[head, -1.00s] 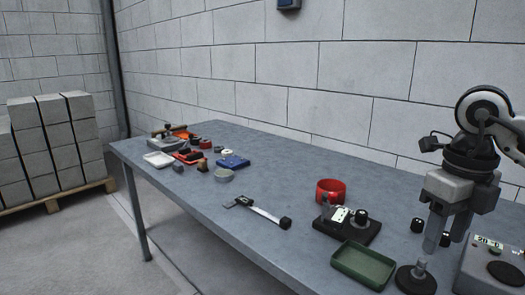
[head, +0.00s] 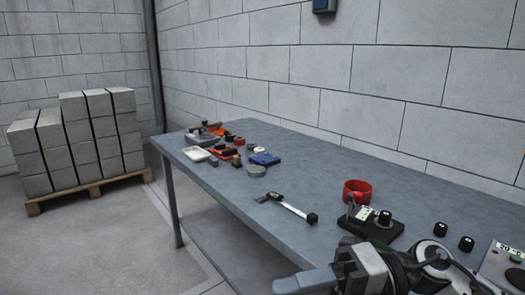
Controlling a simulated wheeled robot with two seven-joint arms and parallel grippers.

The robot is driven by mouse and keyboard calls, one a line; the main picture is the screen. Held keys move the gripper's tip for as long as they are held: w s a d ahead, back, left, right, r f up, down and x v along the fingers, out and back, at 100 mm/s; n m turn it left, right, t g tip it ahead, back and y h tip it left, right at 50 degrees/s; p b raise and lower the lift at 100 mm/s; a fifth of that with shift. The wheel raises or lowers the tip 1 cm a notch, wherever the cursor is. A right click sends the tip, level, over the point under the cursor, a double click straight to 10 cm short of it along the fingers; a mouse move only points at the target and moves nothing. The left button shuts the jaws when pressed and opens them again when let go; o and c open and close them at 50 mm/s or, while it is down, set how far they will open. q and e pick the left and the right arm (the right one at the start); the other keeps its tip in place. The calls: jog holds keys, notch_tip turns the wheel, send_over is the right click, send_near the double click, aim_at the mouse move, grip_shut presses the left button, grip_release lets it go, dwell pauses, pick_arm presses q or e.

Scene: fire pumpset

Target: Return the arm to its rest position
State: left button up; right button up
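My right gripper (head: 305,281) is low at the bottom of the head view, with its arm coming in from the lower right. Its grey fingers point left, in front of the near edge of the grey workbench (head: 325,165). They are seen side-on and overlap, so the gap between them cannot be judged. Nothing shows held in them. My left gripper is not in view.
Behind my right arm stand a red ring-shaped cup (head: 356,191), a black device (head: 371,225) and a grey box (head: 504,268). A caliper-like tool (head: 288,207) lies mid-bench. Small parts and trays crowd the far end. Blocks (head: 78,140) stand on a pallet at left.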

jog(key=w+d+f+m+t+h+p, duration=0.1)
jog(key=w+d+f+m+t+h, duration=0.15)
jog(key=m+t, duration=0.95)
jog(key=w+d+f+m+t+h+p, duration=0.15)
jog(key=w+m+t, duration=0.25)
jog(key=m+t, duration=0.8)
jog(key=s+d+f+m+g+h, duration=0.2)
jog(key=s+f+m+g+h, duration=0.2)
jog(key=f, duration=0.6)
jog(key=s+d+f+m+g+h, duration=0.3)
jog(key=s+f+m+g+h, duration=0.2)
jog(key=f+m, duration=0.4)
jog(key=shift+s+d+f+g+h+p, duration=0.25)
jog(key=shift+s+f+g, duration=0.35)
jog(key=shift+s, duration=0.6)
